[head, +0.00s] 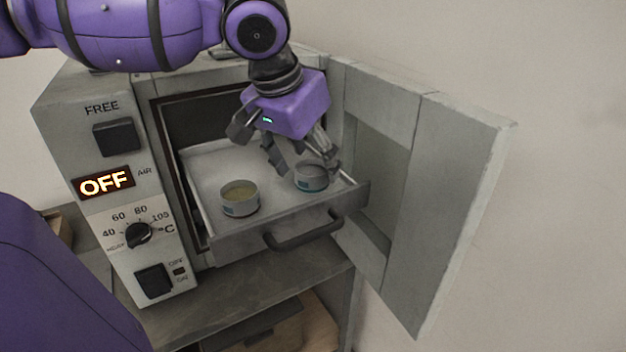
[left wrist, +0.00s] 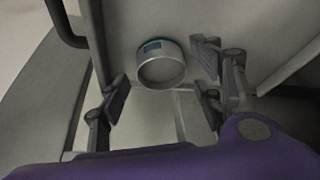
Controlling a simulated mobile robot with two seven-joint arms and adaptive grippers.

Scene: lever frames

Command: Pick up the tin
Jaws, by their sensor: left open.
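Two short, round, grey metal tins with blue labels stand in the pulled-out drawer (head: 215,170) of an oven. The left tin (head: 240,198) holds something yellowish. The right tin (head: 311,178) looks grey inside and is partly covered by my left gripper (head: 303,163). The gripper points down into the drawer, its fingers spread near this tin. In the left wrist view a single tin (left wrist: 161,66) lies ahead of the open fingers (left wrist: 163,93), roughly in line with the gap between them. No finger clearly touches it. My right gripper is not in view.
The oven door (head: 450,190) stands wide open on the right. The drawer has a raised front with a dark handle (head: 303,232). The control panel (head: 110,190) at left shows OFF. A grey bench (head: 250,300) lies below. The drawer's back left is clear.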

